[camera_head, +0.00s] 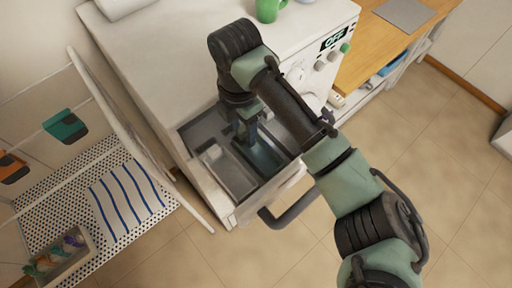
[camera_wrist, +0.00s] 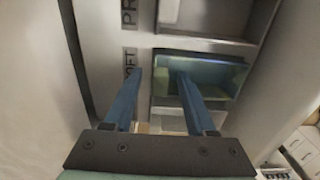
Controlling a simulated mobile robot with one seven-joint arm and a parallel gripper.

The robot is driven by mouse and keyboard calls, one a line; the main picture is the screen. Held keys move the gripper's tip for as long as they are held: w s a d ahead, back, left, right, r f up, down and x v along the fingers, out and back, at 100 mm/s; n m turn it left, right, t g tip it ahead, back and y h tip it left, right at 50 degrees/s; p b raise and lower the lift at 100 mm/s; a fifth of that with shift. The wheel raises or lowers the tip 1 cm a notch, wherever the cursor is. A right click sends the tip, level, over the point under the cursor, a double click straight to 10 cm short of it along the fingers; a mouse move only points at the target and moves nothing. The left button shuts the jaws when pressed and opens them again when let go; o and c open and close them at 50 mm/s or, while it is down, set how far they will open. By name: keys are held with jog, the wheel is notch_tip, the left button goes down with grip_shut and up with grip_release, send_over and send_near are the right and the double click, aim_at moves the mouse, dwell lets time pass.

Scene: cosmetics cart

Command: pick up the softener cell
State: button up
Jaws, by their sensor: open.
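The softener cell is a blue-green compartment in the pulled-out drawer; its wall shows in the wrist view (camera_wrist: 228,76) and its inside in the head view (camera_head: 265,157). A label partly reading "OFT" (camera_wrist: 130,60) is beside it. My gripper (camera_wrist: 158,74) is open and empty, pointing down at the drawer; it also shows in the head view (camera_head: 246,133). In the wrist view its right fingertip overlaps the cell and its left fingertip is near the label, so the cell's left edge lies between them. I cannot tell how far above the edge the tips are.
The drawer's grey compartments (camera_head: 225,172) lie beside the cell. The white washing machine (camera_head: 160,50) holds a green mug (camera_head: 268,10) on top. A dark handle (camera_head: 292,212) sticks out at the drawer front. An open white door panel (camera_head: 125,130) stands at the left.

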grip_shut()
dwell(1.3)
